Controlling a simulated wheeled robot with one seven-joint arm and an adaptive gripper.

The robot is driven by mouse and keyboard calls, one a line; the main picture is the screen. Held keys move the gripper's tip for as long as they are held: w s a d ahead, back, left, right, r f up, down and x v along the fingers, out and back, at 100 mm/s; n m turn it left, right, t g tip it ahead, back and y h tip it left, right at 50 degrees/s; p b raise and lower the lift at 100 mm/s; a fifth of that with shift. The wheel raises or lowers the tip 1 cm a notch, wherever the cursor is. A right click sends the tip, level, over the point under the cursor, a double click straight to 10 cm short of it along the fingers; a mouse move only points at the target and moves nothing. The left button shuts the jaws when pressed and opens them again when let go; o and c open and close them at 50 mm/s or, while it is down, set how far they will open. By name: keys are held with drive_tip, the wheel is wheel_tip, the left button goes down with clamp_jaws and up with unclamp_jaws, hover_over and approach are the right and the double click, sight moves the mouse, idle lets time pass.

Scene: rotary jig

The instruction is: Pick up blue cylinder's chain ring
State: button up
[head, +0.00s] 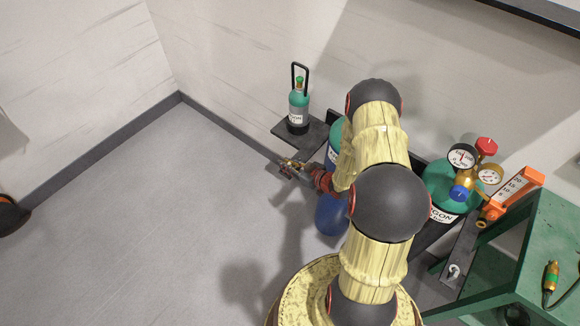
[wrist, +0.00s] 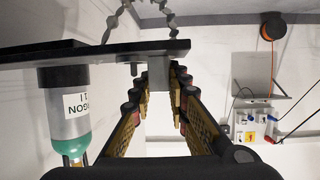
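A blue cylinder (head: 332,216) shows in the head view as a rounded blue part beside my arm, which hides the rest. My gripper (head: 290,168) is left of and above it in the picture, close to the small dark shelf. In the wrist view my gripper (wrist: 160,92) has its two fingers apart, with a gap between the tips. A grey metal block (wrist: 158,73) shows in that gap; I cannot tell if it is touched. Grey chain (wrist: 116,18) runs at the top of the wrist view, beyond the dark plate. I cannot make out the chain ring clearly.
A small teal-topped bottle (head: 298,106) stands on the dark shelf (head: 284,131). A teal cylinder (head: 448,184) with gauges (head: 462,157) is right of my arm. A green bench (head: 548,240) stands at the right.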

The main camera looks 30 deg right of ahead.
clamp_jaws()
drive_tip(key=shift+r, duration=0.1)
